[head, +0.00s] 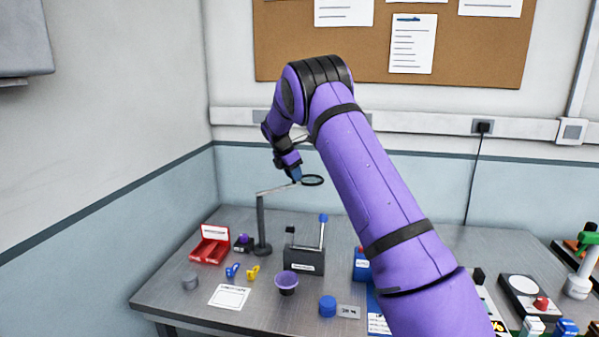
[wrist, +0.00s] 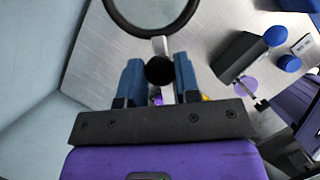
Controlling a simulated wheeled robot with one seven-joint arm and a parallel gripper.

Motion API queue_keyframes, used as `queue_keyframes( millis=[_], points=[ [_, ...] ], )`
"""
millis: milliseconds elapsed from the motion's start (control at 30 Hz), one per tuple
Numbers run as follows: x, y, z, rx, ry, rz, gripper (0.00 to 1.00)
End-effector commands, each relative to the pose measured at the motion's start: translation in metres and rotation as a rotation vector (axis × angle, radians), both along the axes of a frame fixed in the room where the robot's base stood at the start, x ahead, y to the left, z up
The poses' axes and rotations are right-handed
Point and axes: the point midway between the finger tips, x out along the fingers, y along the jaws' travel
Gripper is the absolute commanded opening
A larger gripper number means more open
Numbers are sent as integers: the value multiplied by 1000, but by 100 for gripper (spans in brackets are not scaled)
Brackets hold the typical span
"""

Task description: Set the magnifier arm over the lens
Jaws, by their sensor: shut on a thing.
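The magnifier arm (head: 278,189) is a thin grey bar on an upright post (head: 261,225), with a black-rimmed ring (head: 312,180) at its free end. The ring also shows at the top of the wrist view (wrist: 190,22). My gripper (head: 297,175) is at the bar's free end beside the ring. In the wrist view its blue fingers are closed around a round black knob (wrist: 159,70) on the bar. The ring is raised well above the table. I cannot tell for sure which thing is the lens.
A black box with a blue-topped lever (head: 304,262) stands right of the post. A red bin (head: 210,245), yellow clip (head: 253,273), purple cup (head: 287,283) and blue cylinder (head: 327,306) are on the metal table (head: 175,302). My arm hides part of the table's right side.

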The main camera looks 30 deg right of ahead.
Motion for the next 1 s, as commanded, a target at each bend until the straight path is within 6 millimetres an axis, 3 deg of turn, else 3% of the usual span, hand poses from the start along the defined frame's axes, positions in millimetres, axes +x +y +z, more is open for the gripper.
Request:
queue_keyframes(
  millis=[567, 1000],
  points=[
    [-67, 28, 1, 0, 0, -528, 0],
    [-111, 63, 1, 0, 0, -946, 0]
  ],
)
